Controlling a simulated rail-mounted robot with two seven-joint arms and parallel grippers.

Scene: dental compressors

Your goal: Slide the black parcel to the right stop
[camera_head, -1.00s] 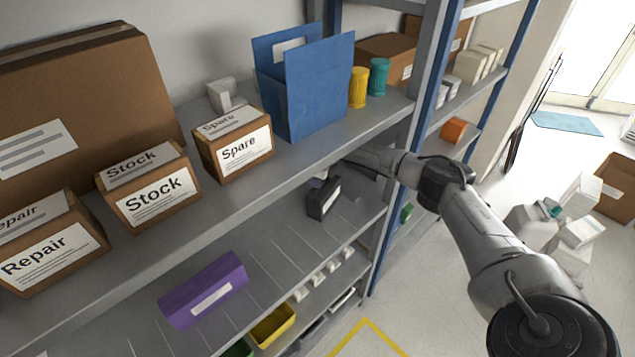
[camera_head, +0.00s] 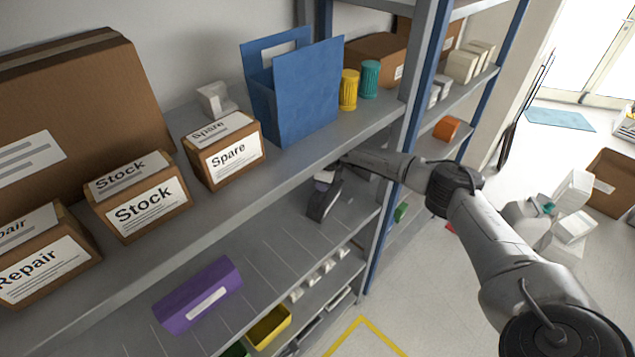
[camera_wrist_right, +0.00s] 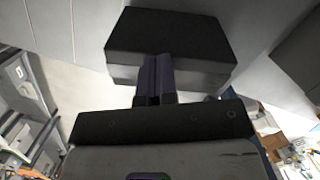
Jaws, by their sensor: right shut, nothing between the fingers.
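The black parcel (camera_head: 322,205) stands on the middle shelf (camera_head: 265,240), under the upper shelf's edge, and looks turned at an angle. In the right wrist view the parcel (camera_wrist_right: 170,35) lies straight ahead of my right gripper (camera_wrist_right: 157,62). The gripper's fingers are shut together with nothing between them. Their tips overlap the parcel's grey-looking near side; whether they touch it is hard to tell. In the head view the right gripper (camera_head: 325,178) is small and partly hidden behind the parcel and upper shelf. I cannot make out the right stop. My left gripper is not in view.
A purple box (camera_head: 198,295) lies further left on the same shelf. A blue upright (camera_head: 383,225) stands at the shelf's right end. The upper shelf (camera_head: 240,195) carries labelled boxes and a blue holder (camera_head: 295,95). Shelf space between the purple box and parcel is clear.

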